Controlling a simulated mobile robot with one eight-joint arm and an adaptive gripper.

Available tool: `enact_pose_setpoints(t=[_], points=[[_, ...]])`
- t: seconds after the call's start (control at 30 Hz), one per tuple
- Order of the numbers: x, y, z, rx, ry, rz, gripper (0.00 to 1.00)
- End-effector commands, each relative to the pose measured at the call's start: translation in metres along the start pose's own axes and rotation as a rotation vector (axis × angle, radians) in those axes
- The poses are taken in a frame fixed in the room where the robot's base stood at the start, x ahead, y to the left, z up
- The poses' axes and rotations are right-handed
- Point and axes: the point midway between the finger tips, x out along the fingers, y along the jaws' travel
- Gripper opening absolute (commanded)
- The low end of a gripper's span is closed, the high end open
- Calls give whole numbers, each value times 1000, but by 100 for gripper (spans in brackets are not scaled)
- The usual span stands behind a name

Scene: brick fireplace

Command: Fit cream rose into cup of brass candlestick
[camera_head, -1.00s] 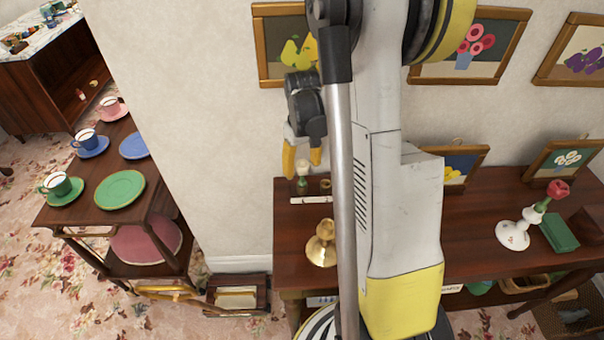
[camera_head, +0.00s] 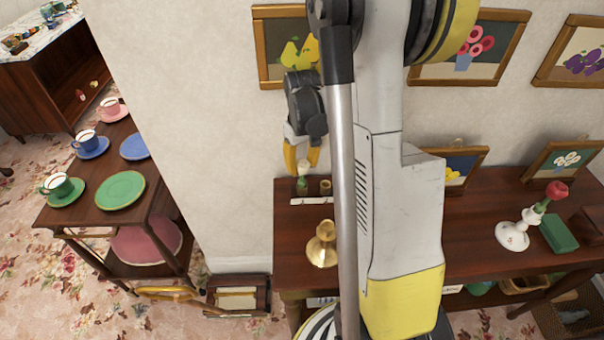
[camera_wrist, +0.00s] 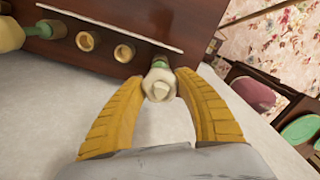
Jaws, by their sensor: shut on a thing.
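The cream rose (camera_wrist: 159,84) shows in the wrist view between the yellow fingers of my gripper (camera_wrist: 158,88). In the head view, the cream rose (camera_head: 303,166) stands upright at the back left of the dark table, its green stem down at a white-edged rack (camera_head: 310,201). My gripper (camera_head: 302,163) points down and is shut on the rose's head. The brass candlestick (camera_head: 321,250) stands on the table in front of the rack, partly covered by my arm; its cup is hard to make out.
Two small brass cups (camera_wrist: 124,52) sit beside the rose in the rack. The wall is close behind.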

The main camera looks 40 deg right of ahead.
Motion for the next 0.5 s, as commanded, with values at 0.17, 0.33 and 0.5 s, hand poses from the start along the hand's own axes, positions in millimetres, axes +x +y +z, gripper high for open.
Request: enact_pose_setpoints(t=[0.17,0.33,0.5], points=[[-5,0,0,0,0,0,16],[-9,0,0,0,0,0,16],[-12,0,0,0,0,0,16]])
